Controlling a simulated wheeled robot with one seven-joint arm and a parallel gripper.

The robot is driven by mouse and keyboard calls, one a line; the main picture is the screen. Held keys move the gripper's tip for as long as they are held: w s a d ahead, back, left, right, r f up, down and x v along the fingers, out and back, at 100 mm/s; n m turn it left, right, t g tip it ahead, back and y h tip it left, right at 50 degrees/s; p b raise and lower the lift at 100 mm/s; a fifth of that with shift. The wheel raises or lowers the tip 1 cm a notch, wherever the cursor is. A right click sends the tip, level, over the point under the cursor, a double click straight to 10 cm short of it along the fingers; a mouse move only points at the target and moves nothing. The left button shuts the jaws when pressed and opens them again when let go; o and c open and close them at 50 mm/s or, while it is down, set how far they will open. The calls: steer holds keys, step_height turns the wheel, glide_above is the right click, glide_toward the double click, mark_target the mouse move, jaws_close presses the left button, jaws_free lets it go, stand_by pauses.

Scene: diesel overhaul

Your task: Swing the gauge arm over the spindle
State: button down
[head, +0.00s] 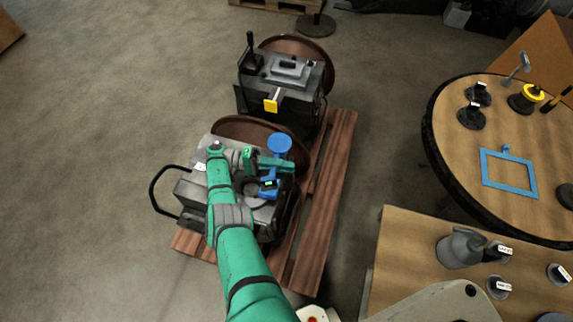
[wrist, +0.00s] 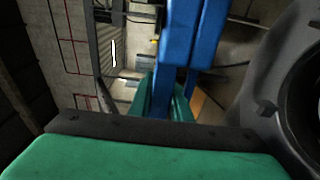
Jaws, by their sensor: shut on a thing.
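A blue part, which looks like the gauge arm (head: 280,146), shows in the head view with a round blue disc at its upper end. More blue (head: 268,188) shows just below my gripper, over the nearer grey engine block (head: 195,187). My gripper (head: 284,165) is shut on this blue part. In the wrist view the blue bars (wrist: 178,50) of the gauge arm run down between my green fingers (wrist: 162,103). A grey round piece (head: 254,195) sits on the block below my gripper. I cannot tell whether it is the spindle; my arm hides part of the block.
A second engine block (head: 288,72) with a yellow-tipped part stands behind. Both blocks rest on a reddish wooden pallet (head: 325,215). A round table (head: 455,130) and a rectangular bench (head: 395,245) with tools stand at right. The floor at left is clear.

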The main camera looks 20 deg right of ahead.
stand_by(0.3)
steer(key=c, duration=1.9)
jaws_free()
steer(key=shift+w, duration=0.1)
steer(key=shift+c, duration=0.2)
steer(key=o, duration=0.3)
steer(key=shift+d, duration=0.15)
